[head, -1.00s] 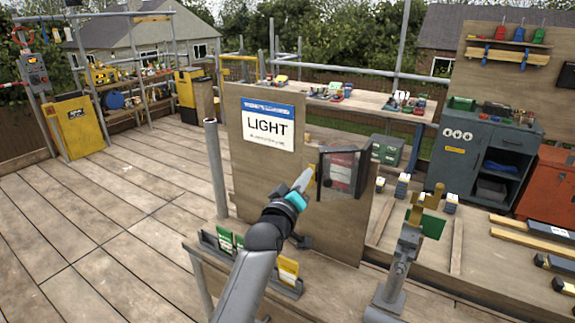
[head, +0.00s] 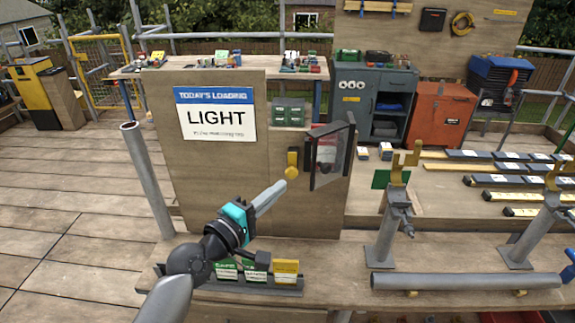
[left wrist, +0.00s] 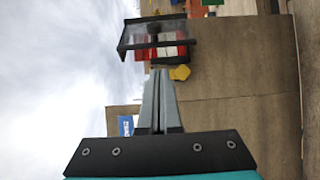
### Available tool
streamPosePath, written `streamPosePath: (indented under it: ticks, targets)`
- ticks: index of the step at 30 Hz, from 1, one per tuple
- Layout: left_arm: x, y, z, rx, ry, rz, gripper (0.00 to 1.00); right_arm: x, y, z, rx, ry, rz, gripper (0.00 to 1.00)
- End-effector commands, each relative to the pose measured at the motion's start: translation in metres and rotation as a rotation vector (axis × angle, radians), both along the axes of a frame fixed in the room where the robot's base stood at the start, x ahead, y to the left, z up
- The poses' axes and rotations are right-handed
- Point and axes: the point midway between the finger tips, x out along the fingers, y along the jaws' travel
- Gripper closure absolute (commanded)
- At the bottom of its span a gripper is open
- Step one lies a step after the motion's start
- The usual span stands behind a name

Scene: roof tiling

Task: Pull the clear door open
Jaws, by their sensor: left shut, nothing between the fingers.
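The clear door (head: 333,158) is a see-through panel in a dark frame on the upright wooden board. It stands out at an angle from the board, with red and white items behind it. It also shows in the left wrist view (left wrist: 135,42), above the fingertips. A yellow part (head: 292,165) sits on the board left of the door, and near the fingertips in the left wrist view (left wrist: 180,73). My left gripper (head: 284,184) is shut and empty, its tips just below the yellow part and left of the door, apart from the door. My right gripper is out of view.
A LIGHT sign (head: 216,115) is on the board's left part. A holder with green and yellow cards (head: 245,290) stands on the bench below my left arm. A metal stand (head: 393,225) and grey pipe (head: 465,281) occupy the bench at right.

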Motion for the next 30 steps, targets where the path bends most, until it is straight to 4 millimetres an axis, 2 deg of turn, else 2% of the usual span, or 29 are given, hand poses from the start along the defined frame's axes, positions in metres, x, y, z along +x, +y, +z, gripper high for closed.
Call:
streamPosePath:
  ticks: [9,18,24,30]
  targets:
    - [0.036,-0.022,0.002,-0.002,-0.003,0.002,1.00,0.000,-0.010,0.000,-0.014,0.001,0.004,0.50]
    - [0.071,-0.044,0.001,0.000,-0.004,0.002,1.00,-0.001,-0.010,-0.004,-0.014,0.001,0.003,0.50]
    - [0.081,-0.051,0.000,0.002,-0.002,0.002,1.00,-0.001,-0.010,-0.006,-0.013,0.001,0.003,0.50]
    - [0.083,-0.052,0.001,0.002,-0.002,0.002,1.00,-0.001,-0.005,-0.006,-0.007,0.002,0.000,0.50]
